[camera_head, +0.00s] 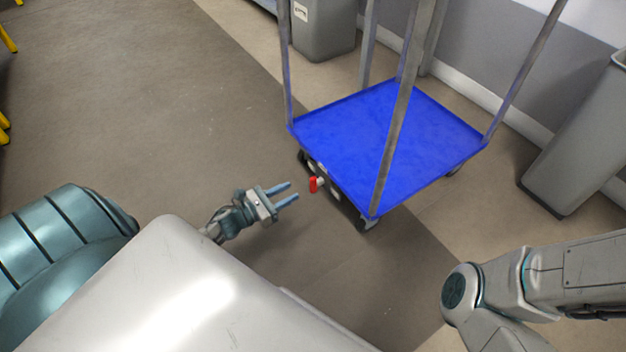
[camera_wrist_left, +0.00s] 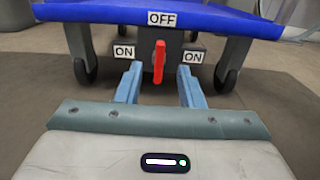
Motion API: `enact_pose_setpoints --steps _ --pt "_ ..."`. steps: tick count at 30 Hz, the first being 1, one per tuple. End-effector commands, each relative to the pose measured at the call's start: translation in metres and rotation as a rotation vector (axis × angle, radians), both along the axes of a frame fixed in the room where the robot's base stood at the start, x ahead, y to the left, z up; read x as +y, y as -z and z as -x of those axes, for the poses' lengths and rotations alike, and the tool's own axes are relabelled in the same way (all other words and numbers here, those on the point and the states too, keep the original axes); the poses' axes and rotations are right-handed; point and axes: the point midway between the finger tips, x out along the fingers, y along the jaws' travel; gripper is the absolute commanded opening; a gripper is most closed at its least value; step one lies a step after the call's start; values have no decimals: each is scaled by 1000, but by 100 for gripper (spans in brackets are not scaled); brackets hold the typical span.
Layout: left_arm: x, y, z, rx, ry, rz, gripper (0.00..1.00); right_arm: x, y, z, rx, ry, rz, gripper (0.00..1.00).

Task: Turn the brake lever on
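A red brake lever (camera_head: 313,184) sits on the near left side of a blue cart (camera_head: 385,135), low under its deck edge. In the left wrist view the red lever (camera_wrist_left: 159,62) stands upright, below an OFF label (camera_wrist_left: 161,18) and between two ON labels (camera_wrist_left: 124,52). My left gripper (camera_head: 288,194) is open and empty, just left of the lever in the head view. In the left wrist view its two blue fingers (camera_wrist_left: 160,84) are spread on either side of the lever's lower end, which seems a little beyond the tips. My right gripper is out of view.
The cart has tall grey posts (camera_head: 398,115) at its corners and black wheels (camera_wrist_left: 229,72). A grey bin (camera_head: 324,30) stands behind it and another bin (camera_head: 580,140) at the right, by the wall.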

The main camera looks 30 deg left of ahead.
Motion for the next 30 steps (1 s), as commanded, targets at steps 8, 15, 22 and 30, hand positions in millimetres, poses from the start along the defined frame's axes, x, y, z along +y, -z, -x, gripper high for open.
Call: enact_pose_setpoints --steps 8,15,22,30 --pt "-22 1 -50 -6 -1 5 35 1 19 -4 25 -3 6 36" --pt "-34 0 -81 -2 -1 7 35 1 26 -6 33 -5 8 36" --pt "-37 -1 -88 -2 -1 6 35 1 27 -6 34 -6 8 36" --pt "-37 -1 -88 -2 0 6 17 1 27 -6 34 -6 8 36"
